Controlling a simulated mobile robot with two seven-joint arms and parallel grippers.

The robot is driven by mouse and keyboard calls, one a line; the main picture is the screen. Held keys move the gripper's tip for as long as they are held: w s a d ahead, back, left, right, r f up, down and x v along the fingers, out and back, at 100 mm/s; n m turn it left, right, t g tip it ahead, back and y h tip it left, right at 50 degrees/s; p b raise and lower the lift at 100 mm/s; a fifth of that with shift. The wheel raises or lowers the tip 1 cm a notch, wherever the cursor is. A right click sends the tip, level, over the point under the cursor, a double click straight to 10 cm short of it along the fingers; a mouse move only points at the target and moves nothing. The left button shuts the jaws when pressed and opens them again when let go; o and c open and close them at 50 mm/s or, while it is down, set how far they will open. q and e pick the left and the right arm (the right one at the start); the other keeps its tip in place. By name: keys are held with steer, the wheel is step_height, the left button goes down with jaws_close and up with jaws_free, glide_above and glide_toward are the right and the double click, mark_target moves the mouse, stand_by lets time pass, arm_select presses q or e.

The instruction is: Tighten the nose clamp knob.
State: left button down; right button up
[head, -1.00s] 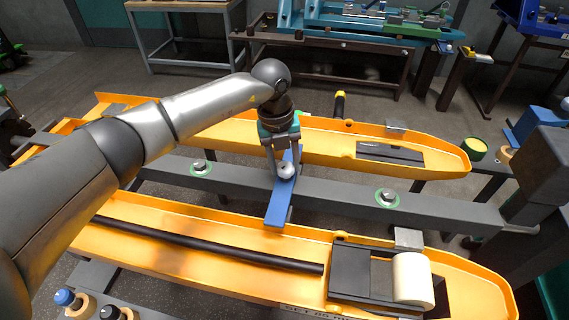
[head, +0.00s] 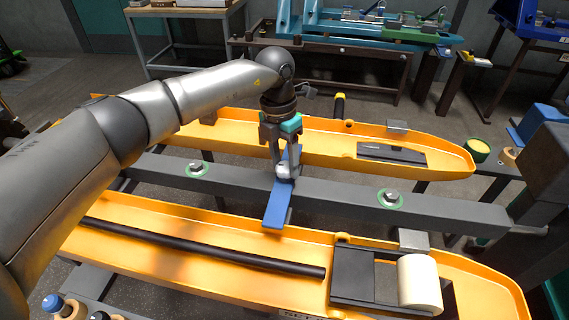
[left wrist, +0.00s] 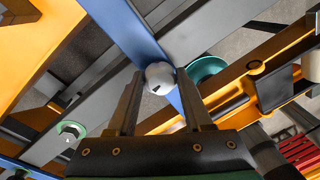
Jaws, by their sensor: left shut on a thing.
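The clamp knob (head: 283,171) is a small silver-grey ball on top of a blue clamp bar (head: 279,204). The bar lies across a grey beam (head: 340,195) between two yellow shells. My left gripper (head: 282,165) points down with its fingers around the knob and is shut on it. In the left wrist view, the knob (left wrist: 160,77) sits between the two fingertips, with a dark mark on its face and the blue bar (left wrist: 130,30) running behind it. The clamp's threads are hidden. My right gripper is not in view.
The near yellow shell (head: 190,222) holds a black rod (head: 200,244), a dark tray and a cream roll (head: 419,283). The far yellow shell (head: 340,142) lies behind the beam. Two bolts with green rings (head: 390,199) flank the bar. Workbenches stand at the back.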

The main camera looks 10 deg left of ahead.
arm_select(q)
steer(key=shift+w+r+m, duration=0.15)
steer(key=shift+r+m, duration=0.05)
steer(key=shift+m, duration=0.4)
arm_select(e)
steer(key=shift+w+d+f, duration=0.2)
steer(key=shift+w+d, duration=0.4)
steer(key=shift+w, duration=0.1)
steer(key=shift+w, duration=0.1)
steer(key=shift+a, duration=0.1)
arm_select(q)
steer(key=c, duration=0.7)
jaws_free()
steer(key=o, duration=0.4)
steer(key=shift+f, duration=0.1)
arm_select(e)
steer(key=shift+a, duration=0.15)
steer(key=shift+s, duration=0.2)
